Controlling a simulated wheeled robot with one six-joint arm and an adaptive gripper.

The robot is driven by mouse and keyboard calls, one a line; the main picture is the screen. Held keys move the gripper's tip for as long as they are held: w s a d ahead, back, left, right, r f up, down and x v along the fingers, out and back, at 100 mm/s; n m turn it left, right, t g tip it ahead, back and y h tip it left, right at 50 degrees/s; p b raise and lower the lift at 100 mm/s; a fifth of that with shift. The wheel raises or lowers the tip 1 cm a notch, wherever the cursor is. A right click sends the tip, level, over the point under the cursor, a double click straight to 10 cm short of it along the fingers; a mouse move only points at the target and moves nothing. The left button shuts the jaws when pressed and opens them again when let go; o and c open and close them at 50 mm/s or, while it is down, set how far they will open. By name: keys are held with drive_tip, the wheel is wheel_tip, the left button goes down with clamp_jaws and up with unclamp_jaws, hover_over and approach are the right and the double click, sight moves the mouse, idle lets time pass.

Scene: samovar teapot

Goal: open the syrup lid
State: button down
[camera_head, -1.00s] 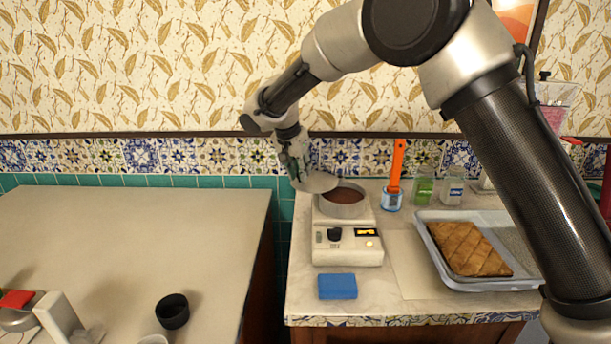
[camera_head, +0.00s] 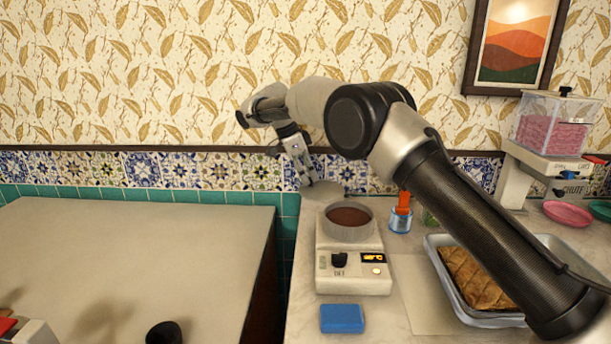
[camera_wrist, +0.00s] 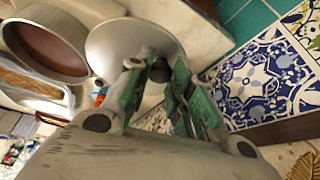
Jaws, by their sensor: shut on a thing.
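The syrup pot (camera_head: 348,233) stands on a white warmer (camera_head: 352,270) on the right-hand counter. Its top is uncovered and shows brown syrup. The round grey lid (camera_head: 322,191) is behind and to the left of the pot, near the wall. My gripper (camera_head: 309,178) is shut on the lid's dark knob. In the wrist view my gripper's green-padded fingers (camera_wrist: 160,85) close around the knob, with the lid (camera_wrist: 115,42) spread beyond them and the pot (camera_wrist: 45,45) to its left. I cannot tell whether the lid touches the counter.
A blue block (camera_head: 342,319) lies before the warmer. A jar (camera_head: 401,222) holding an orange-handled tool and a tray of pastry (camera_head: 477,279) stand to the right. The tiled wall (camera_head: 220,170) is close behind the lid. The left counter (camera_head: 130,250) is mostly clear.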

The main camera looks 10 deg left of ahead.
drive_tip(key=shift+w+d+f+m, duration=0.1)
drive_tip(key=shift+w+d+m, duration=0.25)
drive_tip(key=shift+w+m, duration=0.15)
drive_tip(key=c, duration=1.2)
unclamp_jaws()
drive_tip(key=shift+c, duration=0.2)
